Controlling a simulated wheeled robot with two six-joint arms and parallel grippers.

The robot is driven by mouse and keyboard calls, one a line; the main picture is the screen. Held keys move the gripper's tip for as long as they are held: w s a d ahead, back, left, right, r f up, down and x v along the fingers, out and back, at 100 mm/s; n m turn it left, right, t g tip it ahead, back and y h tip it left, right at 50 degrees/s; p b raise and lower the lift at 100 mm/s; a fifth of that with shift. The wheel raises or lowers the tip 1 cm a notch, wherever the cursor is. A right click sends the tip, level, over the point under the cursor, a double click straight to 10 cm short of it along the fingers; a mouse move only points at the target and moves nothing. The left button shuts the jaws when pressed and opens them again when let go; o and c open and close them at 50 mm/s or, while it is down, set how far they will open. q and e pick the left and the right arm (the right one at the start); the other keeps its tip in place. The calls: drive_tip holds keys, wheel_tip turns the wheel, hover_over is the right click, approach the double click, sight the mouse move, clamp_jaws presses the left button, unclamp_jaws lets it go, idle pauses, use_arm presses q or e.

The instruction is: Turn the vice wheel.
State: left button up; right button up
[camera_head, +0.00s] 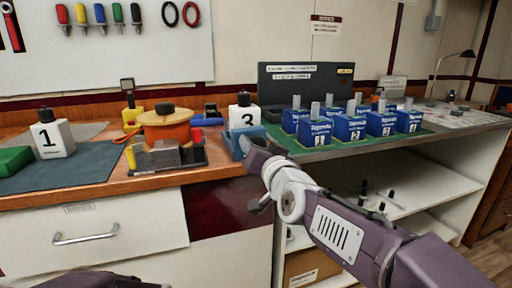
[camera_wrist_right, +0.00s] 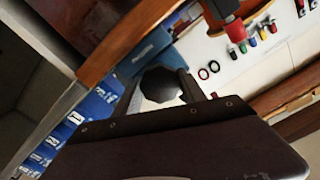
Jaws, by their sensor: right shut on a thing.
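The blue vice (camera_head: 235,146) sits at the front edge of the wooden bench, near the middle of the head view. Its body shows in the right wrist view (camera_wrist_right: 145,52). The dark, many-sided vice wheel (camera_wrist_right: 160,86) is between the fingers of my right gripper (camera_wrist_right: 162,80), which is shut on it. In the head view my right gripper (camera_head: 256,158) reaches the vice from the right and hides the wheel. My left gripper is not in view.
A white bottle marked 3 (camera_head: 243,112) stands just behind the vice. An orange spool (camera_head: 166,127) is on its left. Blue boxes (camera_head: 315,128) stand in rows on a green mat to the right. A white drawer (camera_head: 95,235) is below the bench.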

drive_tip(key=o, duration=1.4)
drive_tip(key=p+v, duration=0.4)
drive_tip(key=v, duration=0.5)
